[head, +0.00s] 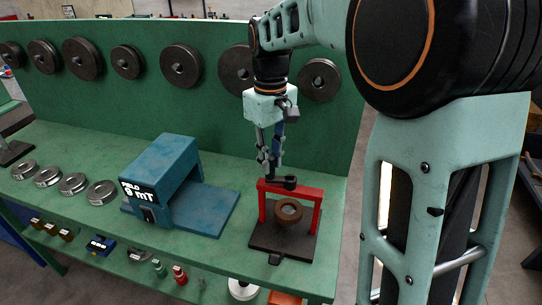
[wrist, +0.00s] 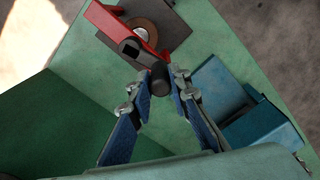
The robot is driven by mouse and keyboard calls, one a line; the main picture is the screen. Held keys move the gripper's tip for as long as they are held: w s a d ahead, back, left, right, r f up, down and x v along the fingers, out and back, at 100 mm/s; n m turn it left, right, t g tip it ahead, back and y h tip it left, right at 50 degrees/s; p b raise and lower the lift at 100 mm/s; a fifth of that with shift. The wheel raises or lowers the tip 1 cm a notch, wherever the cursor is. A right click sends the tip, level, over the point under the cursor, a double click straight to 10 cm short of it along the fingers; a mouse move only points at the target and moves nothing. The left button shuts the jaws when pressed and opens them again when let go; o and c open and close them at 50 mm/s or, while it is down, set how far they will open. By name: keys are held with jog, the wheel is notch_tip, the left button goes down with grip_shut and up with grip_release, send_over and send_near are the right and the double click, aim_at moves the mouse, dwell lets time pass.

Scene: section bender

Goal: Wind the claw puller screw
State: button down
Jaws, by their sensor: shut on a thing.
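The claw puller is a red frame (head: 316,209) on a dark base plate (head: 264,241), upright on the green bench. A brown ring with a pale centre (head: 289,212) sits under its crossbar; it also shows in the wrist view (wrist: 159,36). A dark crank arm (wrist: 131,48) lies on top of the red crossbar and ends in a black knob (wrist: 160,76). My gripper (head: 271,170) points down over the crank, its blue fingers shut on the black knob. The screw is mostly hidden under the crank.
A blue machine marked "FIELD 9 mT" (head: 165,168) stands left of the puller. Several metal discs (head: 73,183) lie farther left on the bench (head: 199,240). Dark wheels (head: 181,65) hang on the green back panel (head: 215,110). A lower shelf holds small items.

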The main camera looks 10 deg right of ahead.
jog(key=shift+s, duration=0.15)
dwell(0.4)
jog(key=c, duration=1.8)
grip_release()
jog(key=shift+r, duration=0.1)
notch_tip(320, 180, up, 12)
